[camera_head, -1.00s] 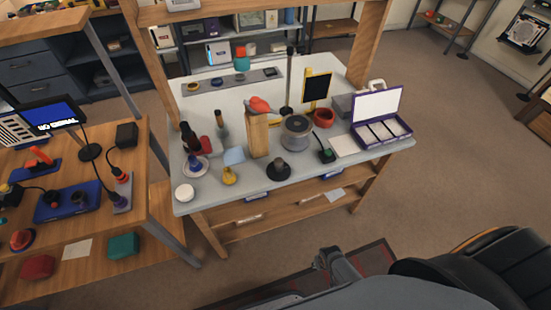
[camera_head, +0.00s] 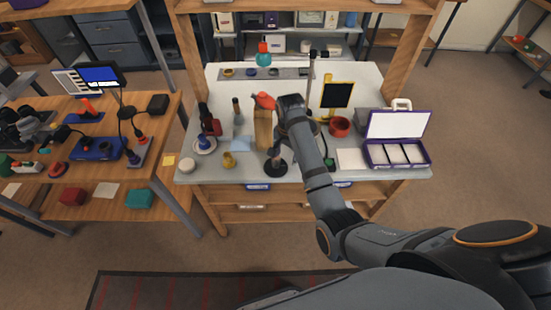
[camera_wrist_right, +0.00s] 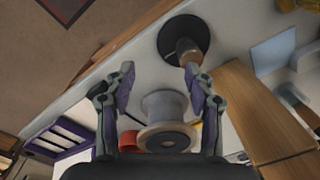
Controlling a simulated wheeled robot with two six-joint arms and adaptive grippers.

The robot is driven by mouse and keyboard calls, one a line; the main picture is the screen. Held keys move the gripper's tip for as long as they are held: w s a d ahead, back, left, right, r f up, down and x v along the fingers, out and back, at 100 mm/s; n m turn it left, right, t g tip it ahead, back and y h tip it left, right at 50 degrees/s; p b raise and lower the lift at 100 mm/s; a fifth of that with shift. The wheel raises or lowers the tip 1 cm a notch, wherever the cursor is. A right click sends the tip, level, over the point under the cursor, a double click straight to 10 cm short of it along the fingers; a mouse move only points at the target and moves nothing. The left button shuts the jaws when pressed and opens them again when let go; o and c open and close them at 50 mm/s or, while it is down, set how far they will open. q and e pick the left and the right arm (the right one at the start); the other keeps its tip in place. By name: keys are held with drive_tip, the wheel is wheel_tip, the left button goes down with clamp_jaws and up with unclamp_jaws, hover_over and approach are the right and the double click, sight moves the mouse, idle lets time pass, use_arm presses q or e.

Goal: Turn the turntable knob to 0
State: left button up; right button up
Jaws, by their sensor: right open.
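A grey drum (camera_wrist_right: 165,115) with a wide round flange shows between the fingers of my right gripper (camera_wrist_right: 160,73) in the right wrist view. The fingers are spread on either side of it; I cannot tell whether they touch it. In the head view my right gripper (camera_head: 292,112) is over the middle of the white bench, and the arm hides the drum. A black round base (camera_head: 275,168) with an upright stem stands near the bench's front edge; it also shows in the wrist view (camera_wrist_right: 171,37) near one fingertip. I cannot make out knob markings or a 0. My left gripper is out of view.
A wooden block (camera_head: 263,130) with a red-orange item on top stands close left of my right gripper. A red ring-shaped pot (camera_head: 340,126), yellow-framed panel (camera_head: 337,96) and open purple case (camera_head: 398,140) are to the right. A small yellow item (camera_head: 228,160) sits front left.

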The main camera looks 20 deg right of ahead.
sight(276, 161)
drive_tip(key=shift+m+g, duration=0.3)
drive_tip(key=shift+m, duration=0.6)
drive_tip(key=w+a+r, duration=0.1)
drive_tip(key=w+r, duration=0.1)
drive_tip(key=w+a+r, duration=0.1)
drive_tip(key=shift+w+a+r, duration=0.2)
drive_tip(key=shift+w+r, duration=0.15)
drive_tip(key=shift+r, duration=0.35)
drive_tip(key=shift+f, duration=0.25)
wheel_tip(276, 161, down, 10)
drive_tip(key=shift+w+f+p, duration=0.1)
drive_tip(key=shift+p, duration=0.3)
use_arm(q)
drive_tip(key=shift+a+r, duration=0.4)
use_arm(e)
drive_tip(key=shift+c, duration=0.3)
